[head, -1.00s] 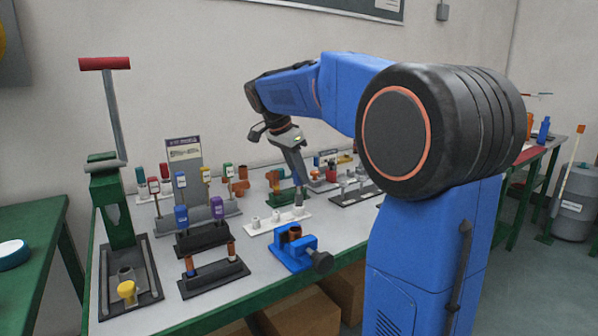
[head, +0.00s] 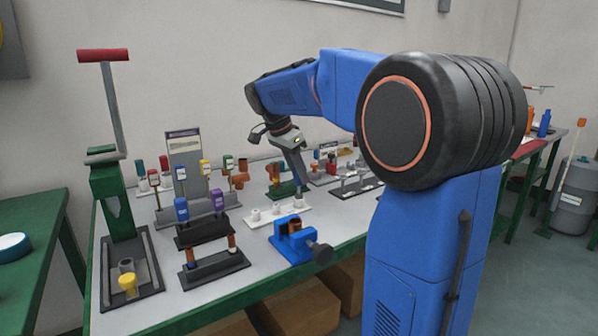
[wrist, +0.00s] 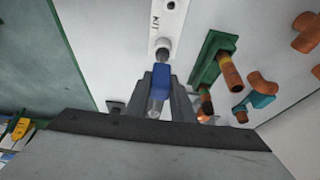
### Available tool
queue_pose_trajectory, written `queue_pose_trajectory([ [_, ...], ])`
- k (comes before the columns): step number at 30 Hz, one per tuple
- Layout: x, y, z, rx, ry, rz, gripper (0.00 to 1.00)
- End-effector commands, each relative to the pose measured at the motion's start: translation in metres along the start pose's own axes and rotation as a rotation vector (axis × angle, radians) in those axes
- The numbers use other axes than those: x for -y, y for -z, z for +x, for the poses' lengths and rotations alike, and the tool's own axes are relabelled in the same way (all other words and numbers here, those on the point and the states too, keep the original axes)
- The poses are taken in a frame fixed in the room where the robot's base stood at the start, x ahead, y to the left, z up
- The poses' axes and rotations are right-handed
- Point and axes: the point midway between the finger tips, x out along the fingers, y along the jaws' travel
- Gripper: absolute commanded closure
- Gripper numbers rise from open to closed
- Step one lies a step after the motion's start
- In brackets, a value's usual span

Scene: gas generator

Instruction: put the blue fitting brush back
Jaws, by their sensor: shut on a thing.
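The blue fitting brush (wrist: 160,83) is between the two fingers of my gripper (wrist: 160,92) in the wrist view. My gripper is shut on its blue handle. The far end of the brush meets a round white socket (wrist: 163,43) on the white rack marked KIT (wrist: 169,17); I cannot tell how deep it sits in it. In the head view my gripper (head: 301,184) points down over the right end of the white rack (head: 266,219). The brush is too small and covered to make out there.
A blue vise (head: 292,240) stands in front of the white rack. A green rack with copper pieces (wrist: 207,62) lies close to the right in the wrist view. Black racks (head: 214,268) and a green press (head: 112,200) stand to the left.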

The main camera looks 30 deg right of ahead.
Motion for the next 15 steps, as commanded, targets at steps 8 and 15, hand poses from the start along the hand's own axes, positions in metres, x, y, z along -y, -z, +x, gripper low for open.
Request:
queue_pose_trajectory([
  [8,0.000,-0.003,0.006,0.000,0.000,0.000,0.95],
  [15,0.000,-0.005,0.011,0.000,-0.001,-0.001,0.95],
])
